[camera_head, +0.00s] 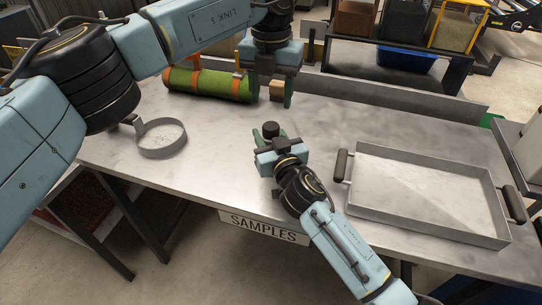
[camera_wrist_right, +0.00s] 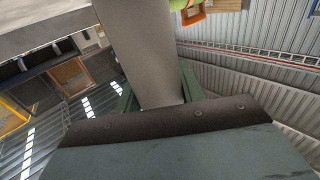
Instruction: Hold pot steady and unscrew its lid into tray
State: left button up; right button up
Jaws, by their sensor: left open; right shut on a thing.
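My right gripper (camera_head: 270,139) is shut on the pot (camera_wrist_right: 140,50), near the middle of the table. In the right wrist view the pot is a plain grey body between the two green fingers. The tray (camera_head: 430,195) is a shallow, empty grey metal tray with black handles, to the right on the table.
A green turf roll with orange straps (camera_head: 212,84) lies at the back left. A metal ring with a handle (camera_head: 162,139) is at the left. A raised metal strip (camera_head: 400,95) runs along the back edge.

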aim_at(271, 126)
grip_shut()
pick_arm(q)
jog(key=m, duration=1.7)
jog(key=shift+m, duration=0.4)
jog(key=m, duration=0.3)
jog(key=shift+m, duration=0.3)
jog(key=m, duration=1.4)
jog(key=shift+f+m, duration=0.3)
notch_tip(271, 126, down, 8)
jog(key=shift+r, duration=0.25)
jog(key=shift+c, duration=0.3)
jog(key=c, duration=1)
